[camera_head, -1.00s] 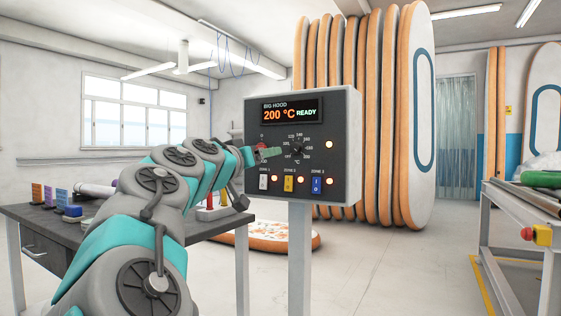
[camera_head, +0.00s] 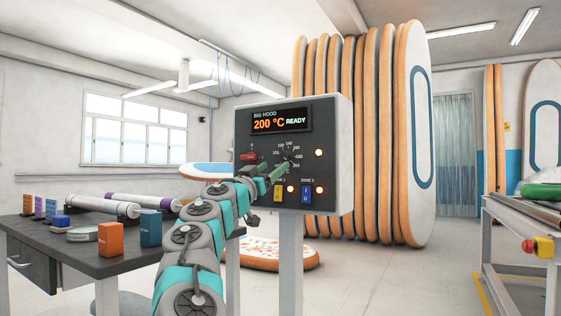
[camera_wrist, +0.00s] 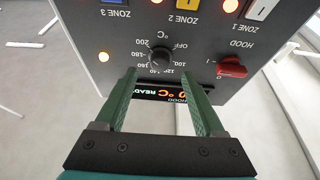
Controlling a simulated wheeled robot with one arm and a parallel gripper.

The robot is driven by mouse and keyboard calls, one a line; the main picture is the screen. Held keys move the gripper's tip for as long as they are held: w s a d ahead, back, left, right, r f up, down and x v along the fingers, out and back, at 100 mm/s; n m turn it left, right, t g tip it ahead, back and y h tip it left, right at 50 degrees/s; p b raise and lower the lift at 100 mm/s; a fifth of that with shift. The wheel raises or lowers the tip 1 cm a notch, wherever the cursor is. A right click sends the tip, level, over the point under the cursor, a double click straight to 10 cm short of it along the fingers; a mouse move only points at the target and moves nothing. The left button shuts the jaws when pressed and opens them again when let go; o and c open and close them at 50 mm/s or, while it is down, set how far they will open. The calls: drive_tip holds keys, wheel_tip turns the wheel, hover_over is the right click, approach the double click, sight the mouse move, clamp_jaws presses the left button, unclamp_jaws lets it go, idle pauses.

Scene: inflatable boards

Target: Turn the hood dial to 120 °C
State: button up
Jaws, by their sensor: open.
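The hood dial (camera_head: 289,158) is a dark round knob with a temperature scale on the grey control box (camera_head: 344,165). It also shows in the upside-down wrist view (camera_wrist: 160,57). Its pointer is too small to read surely. The display (camera_head: 281,121) above it reads "200 °C READY". My gripper (camera_head: 273,172) is at the panel, just below and left of the dial in the head view. In the wrist view my gripper (camera_wrist: 160,75) has its two green fingers apart, tips on either side of the dial's line. Contact with the dial cannot be told.
A red hood switch (camera_head: 249,156) is left of the dial. Yellow (camera_head: 278,194) and blue (camera_head: 307,195) zone switches with lit lamps sit below; my arm hides zone 1 in the head view. A dark table (camera_head: 95,262) with boxes and rolls stands left. Boards (camera_head: 412,130) stand behind.

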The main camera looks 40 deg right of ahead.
sight(283, 158)
drive_tip(key=p+x, duration=0.1)
drive_tip(key=x, duration=0.2)
drive_tip(key=shift+w+d+r, duration=0.1)
drive_tip(key=shift+d+r, duration=0.05)
drive_tip(key=shift+r, duration=0.05)
drive_tip(key=shift+p+x, duration=0.45)
drive_tip(key=shift+x, duration=0.6)
clamp_jaws()
